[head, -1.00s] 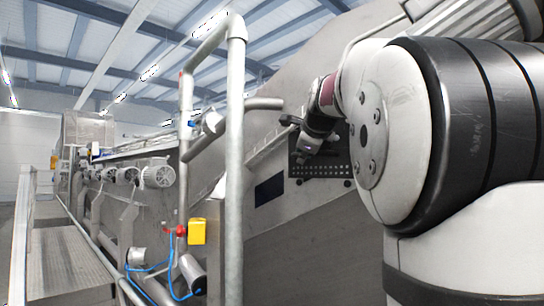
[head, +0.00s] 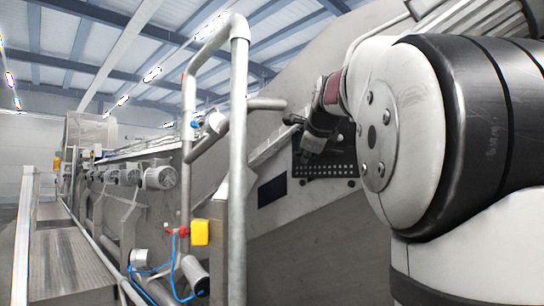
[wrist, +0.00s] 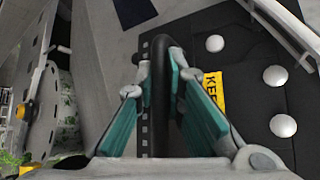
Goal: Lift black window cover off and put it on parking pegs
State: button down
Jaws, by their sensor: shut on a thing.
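The black window cover (head: 338,172) is a dark flat panel with a row of small light holes, on the sloped grey machine wall in the head view. In the wrist view the black cover (wrist: 245,110) fills the right side, with a partly hidden yellow label (wrist: 212,88) and round pale knobs (wrist: 275,75). My gripper (head: 310,143) is at the cover's upper left in the head view. In the wrist view my gripper's teal fingers (wrist: 161,70) are shut on the cover's black bar handle (wrist: 161,120). I cannot tell whether the cover touches the wall. No parking pegs can be made out for certain.
A dark rectangle (head: 271,190) is on the wall left of the cover. A grey pipe frame (head: 238,150) stands in front of the machine, with a yellow box (head: 200,232) beside it. A round bolted plate (wrist: 42,110) and green leaves are at the wrist view's left.

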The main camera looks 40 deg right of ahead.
jog(key=shift+a+b, duration=0.7)
jog(key=shift+a, duration=0.25)
jog(key=shift+s+a+b, duration=0.15)
jog(key=shift+a+b, duration=1.05)
jog(key=shift+a, duration=0.45)
jog(key=shift+a, duration=0.35)
jog(key=a+b, duration=0.4)
jog(key=a, duration=0.2)
jog(key=shift+s+a, duration=0.25)
jog(key=shift+s, duration=0.1)
dwell(0.4)
dwell(0.4)
